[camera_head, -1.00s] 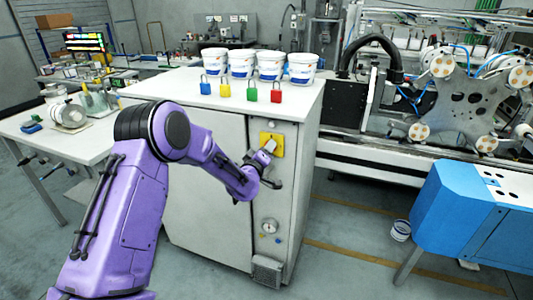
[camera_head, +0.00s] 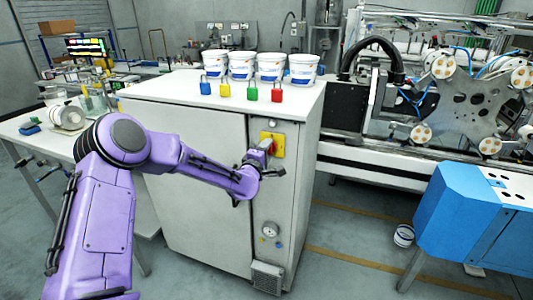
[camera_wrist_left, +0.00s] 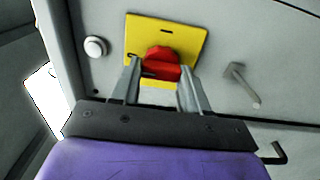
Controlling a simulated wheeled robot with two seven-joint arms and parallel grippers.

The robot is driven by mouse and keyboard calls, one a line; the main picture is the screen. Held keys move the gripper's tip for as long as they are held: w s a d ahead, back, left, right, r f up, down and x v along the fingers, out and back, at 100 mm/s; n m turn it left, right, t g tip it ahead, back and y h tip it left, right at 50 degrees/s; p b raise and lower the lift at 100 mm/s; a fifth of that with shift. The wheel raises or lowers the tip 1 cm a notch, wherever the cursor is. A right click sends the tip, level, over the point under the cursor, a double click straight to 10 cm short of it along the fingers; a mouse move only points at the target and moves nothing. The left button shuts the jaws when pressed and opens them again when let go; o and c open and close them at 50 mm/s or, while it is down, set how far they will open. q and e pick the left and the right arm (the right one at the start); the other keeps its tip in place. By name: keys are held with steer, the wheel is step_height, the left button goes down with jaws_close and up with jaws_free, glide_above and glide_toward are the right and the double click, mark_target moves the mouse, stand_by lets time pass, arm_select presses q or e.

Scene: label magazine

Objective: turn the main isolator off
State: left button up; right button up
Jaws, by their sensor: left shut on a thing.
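The main isolator is a yellow plate (camera_head: 279,146) with a red rotary handle (camera_wrist_left: 160,57), on the upper right front of the grey cabinet (camera_head: 190,150). My left gripper (camera_wrist_left: 160,74) is in front of the plate, its two fingers on either side of the red handle and shut on it. In the head view my left gripper (camera_head: 266,155) comes at the handle from the left and covers part of it and of the plate. Whether the handle stands at on or off cannot be read. My right gripper is not in view.
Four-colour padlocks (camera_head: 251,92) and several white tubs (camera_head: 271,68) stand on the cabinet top. A round gauge (camera_head: 270,228) sits low on the front. A bent door handle (camera_wrist_left: 240,85) and a white button (camera_wrist_left: 95,46) flank the plate. A blue machine (camera_head: 470,215) stands at right.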

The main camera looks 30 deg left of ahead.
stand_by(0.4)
arm_select(q)
steer(key=o, duration=1.1)
steer(key=shift+c, duration=0.2)
steer(key=shift+s, duration=0.1)
steer(key=b+v, duration=0.2)
steer(key=v, duration=0.8)
steer(key=shift+s, duration=0.2)
steer(key=shift+d, duration=0.1)
